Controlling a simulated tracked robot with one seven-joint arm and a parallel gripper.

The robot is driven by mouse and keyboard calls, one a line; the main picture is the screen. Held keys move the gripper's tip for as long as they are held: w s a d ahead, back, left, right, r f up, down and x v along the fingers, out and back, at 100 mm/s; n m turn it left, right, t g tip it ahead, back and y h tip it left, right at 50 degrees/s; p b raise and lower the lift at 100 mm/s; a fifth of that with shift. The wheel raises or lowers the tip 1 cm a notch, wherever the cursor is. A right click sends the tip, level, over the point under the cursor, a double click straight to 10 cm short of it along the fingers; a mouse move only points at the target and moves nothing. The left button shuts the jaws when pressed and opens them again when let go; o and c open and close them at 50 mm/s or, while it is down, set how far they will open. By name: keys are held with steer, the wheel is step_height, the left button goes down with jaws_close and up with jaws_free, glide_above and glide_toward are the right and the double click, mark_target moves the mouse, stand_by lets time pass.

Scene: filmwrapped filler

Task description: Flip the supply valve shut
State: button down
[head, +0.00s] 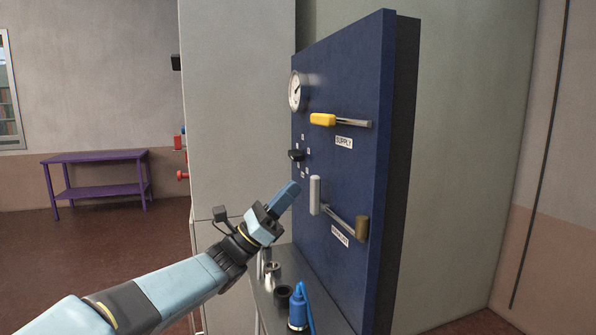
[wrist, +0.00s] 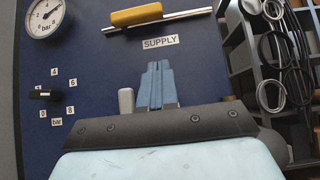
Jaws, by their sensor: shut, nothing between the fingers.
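The supply valve's yellow handle (head: 322,119) is on the upper part of the blue panel (head: 345,75). It lies roughly level, in line with a metal pipe (head: 358,123), above the SUPPLY label (head: 343,142). In the wrist view the yellow handle (wrist: 137,16) is at the top, with the label (wrist: 160,42) below it. My gripper (head: 287,195) is shut and empty, in front of the panel, lower than the yellow handle and apart from it. In the wrist view its blue fingers (wrist: 157,80) are together and point up toward the label.
A pressure gauge (head: 295,91) and a black knob (head: 296,155) are on the panel's left side. A grey upright cylinder (head: 315,195) and a brown-ended pipe (head: 361,228) are lower. A blue tool (head: 298,310) and metal parts stand on the ledge below.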

mark_target(322, 120)
steer(key=a+r+x, duration=0.2)
steer(key=x, duration=1)
steer(key=shift+s, duration=0.3)
